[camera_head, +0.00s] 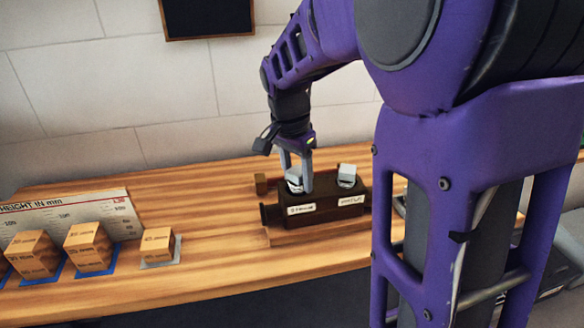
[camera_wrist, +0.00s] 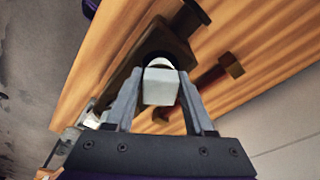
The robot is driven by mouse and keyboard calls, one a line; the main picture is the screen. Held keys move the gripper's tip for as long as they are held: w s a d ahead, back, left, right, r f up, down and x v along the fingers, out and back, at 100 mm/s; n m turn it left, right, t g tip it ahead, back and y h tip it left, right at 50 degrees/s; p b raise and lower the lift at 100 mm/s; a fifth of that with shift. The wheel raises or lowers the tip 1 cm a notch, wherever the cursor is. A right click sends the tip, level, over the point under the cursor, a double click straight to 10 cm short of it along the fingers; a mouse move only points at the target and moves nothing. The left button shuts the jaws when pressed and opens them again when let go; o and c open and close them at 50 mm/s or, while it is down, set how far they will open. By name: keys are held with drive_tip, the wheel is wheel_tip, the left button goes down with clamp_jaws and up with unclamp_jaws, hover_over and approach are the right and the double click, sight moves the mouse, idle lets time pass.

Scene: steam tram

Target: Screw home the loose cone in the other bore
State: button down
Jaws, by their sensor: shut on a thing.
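A dark brown block (camera_head: 322,222) with two bores stands on the wooden bench, with a pale label below each bore. A pale grey cone with a squared head (camera_head: 294,178) sits in the left bore. My gripper (camera_head: 298,172) points down over it, its fingers on either side of the head. In the wrist view my gripper (camera_wrist: 160,84) is shut on this head (camera_wrist: 160,88). A second pale cone (camera_head: 347,175) stands in the right bore, apart from my gripper. How deep either cone sits cannot be told.
Wooden height blocks (camera_head: 90,246) stand on blue and grey pads at the left, before a height scale board (camera_head: 118,212). A dark clamp-like part (camera_head: 268,185) lies behind the brown block. The bench (camera_head: 215,235) between pads and block is clear. A tiled wall stands behind.

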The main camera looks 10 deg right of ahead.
idle(0.3)
drive_tip(key=shift+m, duration=1.3)
unclamp_jaws()
drive_tip(key=shift+r+p, duration=0.2)
drive_tip(key=shift+p, duration=0.15)
drive_tip(key=shift+r+p, duration=0.85)
drive_tip(key=shift+r, duration=0.2)
drive_tip(key=shift+r, duration=0.15)
